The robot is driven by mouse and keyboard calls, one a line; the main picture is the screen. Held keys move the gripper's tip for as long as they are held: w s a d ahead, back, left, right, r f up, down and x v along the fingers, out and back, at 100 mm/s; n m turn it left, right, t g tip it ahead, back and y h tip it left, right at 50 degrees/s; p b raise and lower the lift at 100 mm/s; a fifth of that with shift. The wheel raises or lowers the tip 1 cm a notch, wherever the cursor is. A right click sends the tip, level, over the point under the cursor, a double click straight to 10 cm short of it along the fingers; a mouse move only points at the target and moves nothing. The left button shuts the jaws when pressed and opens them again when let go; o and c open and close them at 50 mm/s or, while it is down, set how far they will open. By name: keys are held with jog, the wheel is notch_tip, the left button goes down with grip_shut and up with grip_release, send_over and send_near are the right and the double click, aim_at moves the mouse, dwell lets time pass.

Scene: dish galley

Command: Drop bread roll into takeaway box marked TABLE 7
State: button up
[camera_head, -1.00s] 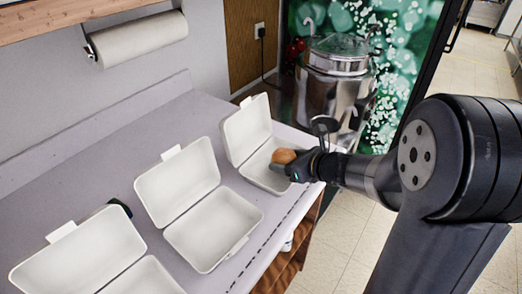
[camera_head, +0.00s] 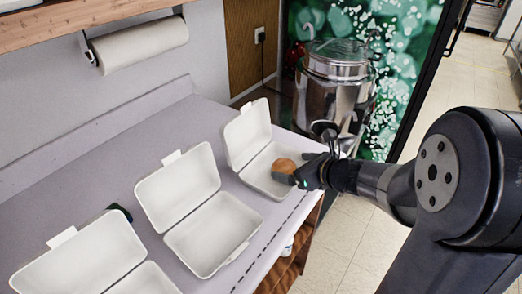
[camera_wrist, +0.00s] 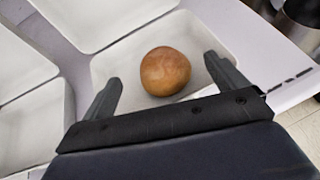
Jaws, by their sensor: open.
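The round brown bread roll (camera_head: 285,166) is at the rightmost open white takeaway box (camera_head: 258,166). In the wrist view the roll (camera_wrist: 165,71) appears over the pale box floor (camera_wrist: 112,66), between and slightly beyond my fingers. My gripper (camera_head: 291,171) is open at the box's right side, with a finger on either side of the roll and gaps between. Whether the roll rests on the box floor is hard to tell. Two more open white boxes, the middle one (camera_head: 212,235) and the left one (camera_head: 80,262), stand on the counter. No TABLE 7 marking is visible.
The grey counter (camera_head: 110,165) is clear behind the boxes. A small dark object (camera_head: 120,212) shows between the left and middle boxes. A metal pot (camera_head: 330,88) stands beyond the right box. A paper towel roll (camera_head: 140,46) hangs on the wall.

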jog(key=v, duration=0.7)
jog(key=shift+s+d+r+p, duration=0.2)
jog(key=shift+s+d+p, duration=0.1)
jog(key=shift+p, duration=0.1)
jog(key=b+x, duration=0.1)
jog(key=x, duration=0.9)
jog(key=shift+w+a+f, duration=0.1)
jog(key=shift+w+a, duration=0.05)
jog(key=shift+a, duration=0.05)
notch_tip(320, 180, up, 3)
jog(key=shift+w+f+p, duration=0.1)
jog(key=shift+w+p, duration=0.05)
jog(key=shift+p, duration=1)
jog(key=shift+a+r+p, duration=0.1)
jog(key=shift+r+p, duration=0.5)
jog(key=shift+r, duration=0.1)
jog(key=shift+f, duration=0.1)
